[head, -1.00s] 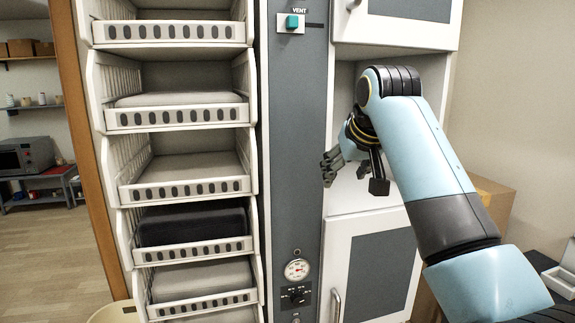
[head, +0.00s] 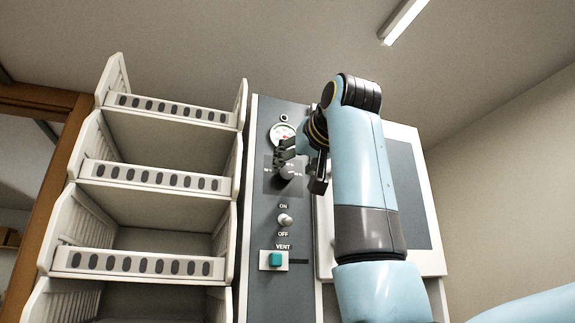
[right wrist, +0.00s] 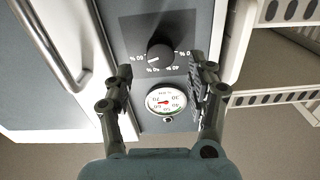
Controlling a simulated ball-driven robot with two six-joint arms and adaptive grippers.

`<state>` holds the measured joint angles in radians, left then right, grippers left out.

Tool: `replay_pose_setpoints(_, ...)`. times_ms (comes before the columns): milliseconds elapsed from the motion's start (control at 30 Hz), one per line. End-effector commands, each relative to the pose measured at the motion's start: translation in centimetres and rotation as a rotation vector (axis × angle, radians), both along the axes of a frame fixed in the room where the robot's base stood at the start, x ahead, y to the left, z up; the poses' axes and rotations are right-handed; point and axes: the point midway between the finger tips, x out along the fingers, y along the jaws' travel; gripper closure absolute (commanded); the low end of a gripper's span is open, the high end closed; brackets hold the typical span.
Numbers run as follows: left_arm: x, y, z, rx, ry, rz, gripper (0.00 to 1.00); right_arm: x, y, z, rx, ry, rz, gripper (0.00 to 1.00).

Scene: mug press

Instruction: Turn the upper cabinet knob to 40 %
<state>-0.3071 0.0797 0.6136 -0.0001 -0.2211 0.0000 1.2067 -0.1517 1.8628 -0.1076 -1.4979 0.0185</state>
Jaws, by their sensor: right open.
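The upper cabinet knob (head: 285,173) is black, on a dark scale plate high on the grey panel. It is partly hidden by my right gripper (head: 287,153) in the head view. In the right wrist view the knob (right wrist: 160,54) shows upside down, with percent marks around it. My right gripper (right wrist: 166,76) is open there, its fingers to either side of the view below the knob, and holds nothing. I cannot tell if they touch the panel. A white dial gauge (right wrist: 165,99) lies between the fingers; it also shows in the head view (head: 281,132).
An ON/OFF toggle (head: 286,219) and a teal VENT button (head: 275,259) sit below the knob. White rack trays (head: 150,180) stand to the left. A cabinet door (head: 408,190) is behind my right arm. A door handle (right wrist: 50,45) shows at upper left in the wrist view.

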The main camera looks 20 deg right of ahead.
Motion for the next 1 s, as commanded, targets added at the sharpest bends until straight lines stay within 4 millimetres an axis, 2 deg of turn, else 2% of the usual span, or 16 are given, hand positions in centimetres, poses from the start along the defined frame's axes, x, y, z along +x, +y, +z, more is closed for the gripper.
replay_pose_setpoints(33,0.6,0.0,1.0,0.0,-0.008,-0.001,0.6,1.0,0.0,0.4,-0.001,0.003,-0.001,0.43)
replay_pose_setpoints(233,1.7,0.0,2.2,-0.001,-0.026,-0.001,0.6,3.9,0.1,0.2,0.001,0.001,-0.001,0.43)
replay_pose_setpoints(400,1.5,0.0,2.5,-0.001,-0.023,-0.001,0.6,4.7,0.1,0.0,0.001,-0.001,-0.001,0.43)
replay_pose_setpoints(633,1.2,0.0,2.4,-0.001,-0.018,0.0,0.6,4.8,0.1,0.0,0.001,-0.001,0.0,0.43)
replay_pose_setpoints(1000,0.9,0.0,2.3,0.0,-0.013,-0.001,0.6,4.7,0.2,0.0,0.001,-0.001,0.0,0.91)
